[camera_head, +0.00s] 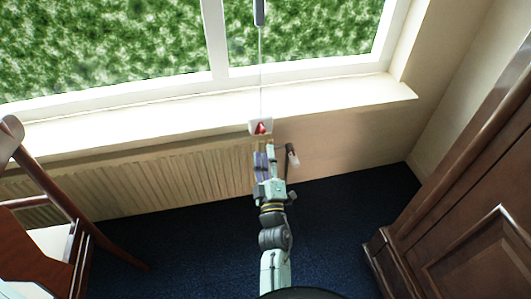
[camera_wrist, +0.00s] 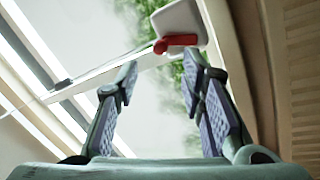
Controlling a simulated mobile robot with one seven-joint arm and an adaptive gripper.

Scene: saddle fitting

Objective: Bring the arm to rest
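My gripper (camera_head: 277,152) is at the end of my arm, stretched up the middle of the head view toward the window sill. Its fingers are apart, with nothing between them. In the wrist view my gripper (camera_wrist: 163,78) also shows open, with dark padded fingers. A white piece with a red part (camera_head: 261,127) is just beyond the fingertips, at the sill's front edge. A thin cord runs up from it. In the wrist view the white piece (camera_wrist: 180,18) and its red lever-like part (camera_wrist: 176,43) lie beyond the fingertips and look clear of them.
The window sill (camera_head: 340,98) runs across, with a ribbed radiator (camera_head: 180,180) below it. A wooden chair (camera_head: 60,200) stands at left and a dark wooden cabinet (camera_head: 460,210) at right. Blue carpet (camera_head: 330,215) is open on both sides of my arm.

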